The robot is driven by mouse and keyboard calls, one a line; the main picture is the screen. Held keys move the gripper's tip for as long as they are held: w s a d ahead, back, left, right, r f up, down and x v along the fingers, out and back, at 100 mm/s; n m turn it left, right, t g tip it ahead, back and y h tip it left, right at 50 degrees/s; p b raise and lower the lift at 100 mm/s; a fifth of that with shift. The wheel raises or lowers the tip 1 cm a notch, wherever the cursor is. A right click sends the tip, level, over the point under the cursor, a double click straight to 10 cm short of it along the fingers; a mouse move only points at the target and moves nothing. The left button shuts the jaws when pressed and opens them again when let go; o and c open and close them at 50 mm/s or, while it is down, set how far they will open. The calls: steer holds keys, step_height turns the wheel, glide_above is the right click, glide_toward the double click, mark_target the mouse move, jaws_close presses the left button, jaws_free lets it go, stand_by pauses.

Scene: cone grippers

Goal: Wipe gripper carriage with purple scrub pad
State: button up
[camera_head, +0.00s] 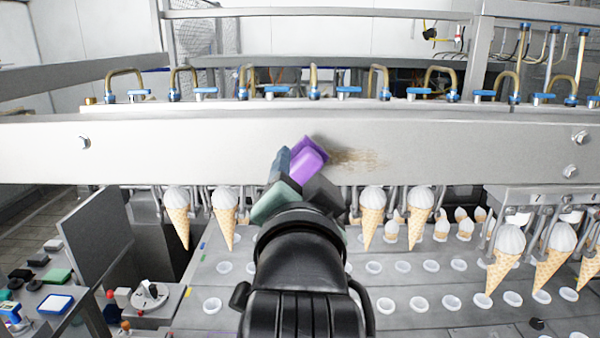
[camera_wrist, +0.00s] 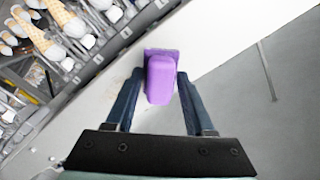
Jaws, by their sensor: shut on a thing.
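The purple scrub pad (camera_head: 307,160) is held in my gripper (camera_head: 291,168) in front of the long pale metal carriage beam (camera_head: 190,145). In the wrist view, the pad (camera_wrist: 160,78) sits between the two dark fingers of my gripper (camera_wrist: 160,88), which are shut on it. A brownish smudge (camera_head: 356,159) marks the beam's face just right of the pad. The pad is at or very near the beam's face; I cannot tell whether it touches. My arm hides part of the beam's lower edge.
Ice cream cones (camera_head: 372,215) hang in holders below the beam. A grey conveyor plate (camera_head: 215,275) with round white-rimmed holes lies beneath. Blue-fitted brass pipes (camera_head: 315,78) line the beam's top. A control panel (camera_head: 45,290) stands at lower left.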

mark_target(398, 157)
steer(key=shift+w, duration=0.95)
steer(key=shift+s+d+p, duration=0.1)
steer(key=shift+d+p, duration=0.2)
steer(key=shift+d, duration=1.5)
steer(key=shift+d+p, duration=0.65)
steer(key=shift+d, duration=4.4)
steer(key=shift+a+p, duration=0.75)
steer(key=shift+a, duration=6.15)
steer(key=shift+s, duration=2.85)
